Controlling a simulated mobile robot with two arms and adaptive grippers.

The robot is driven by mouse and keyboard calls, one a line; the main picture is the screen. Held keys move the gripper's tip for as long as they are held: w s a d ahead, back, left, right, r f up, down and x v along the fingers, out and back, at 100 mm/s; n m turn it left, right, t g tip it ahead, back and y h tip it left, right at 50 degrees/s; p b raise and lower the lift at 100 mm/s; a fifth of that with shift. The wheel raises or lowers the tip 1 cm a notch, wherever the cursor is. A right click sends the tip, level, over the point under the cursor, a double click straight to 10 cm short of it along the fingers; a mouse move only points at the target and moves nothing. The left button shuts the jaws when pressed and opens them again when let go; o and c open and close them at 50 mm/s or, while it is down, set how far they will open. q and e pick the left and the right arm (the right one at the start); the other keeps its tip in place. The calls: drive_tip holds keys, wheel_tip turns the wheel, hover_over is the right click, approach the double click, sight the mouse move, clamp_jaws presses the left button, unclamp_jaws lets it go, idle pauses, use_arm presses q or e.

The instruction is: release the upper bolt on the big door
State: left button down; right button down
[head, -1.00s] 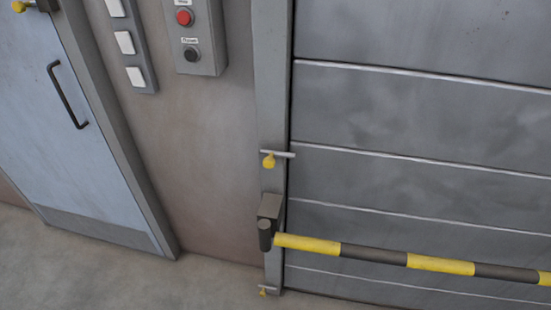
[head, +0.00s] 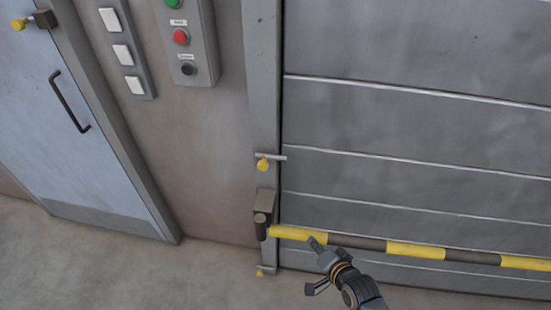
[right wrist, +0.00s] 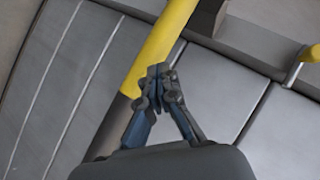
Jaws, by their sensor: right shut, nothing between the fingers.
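The upper bolt (head: 263,164) is a yellow knob with a thin grey bar on the big door's left frame post. The bar reaches across to the edge of the big door (head: 420,120). In the right wrist view the upper bolt (right wrist: 312,54) shows at the right edge, partly cut off. My right gripper (head: 317,243) is below and right of the upper bolt, well apart from it, over the striped barrier pole. Its fingertips meet with nothing between them in the right wrist view (right wrist: 158,72). I cannot tell whether they touch the pole. My left gripper is not in view.
The yellow and black barrier pole (head: 415,250) crosses low before the big door from a dark bracket (head: 265,203). A lower bolt (head: 261,270) sits near the floor. A button box (head: 190,45), switches (head: 122,55) and a blue door (head: 70,120) are to the left.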

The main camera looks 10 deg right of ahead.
wheel_tip(320, 180, up, 22)
drive_tip(key=w+a+m+t+y+p, duration=0.2)
drive_tip(key=a+m+t+p, duration=0.1)
drive_tip(key=shift+w, duration=0.3)
drive_tip(key=s+a+p+x, duration=0.1)
drive_tip(key=a+p+x, duration=0.1)
drive_tip(key=x, duration=1)
drive_tip(key=shift+w+a+f+p, duration=0.25)
drive_tip(key=shift+w+a+p, duration=0.15)
drive_tip(key=shift+p, duration=0.25)
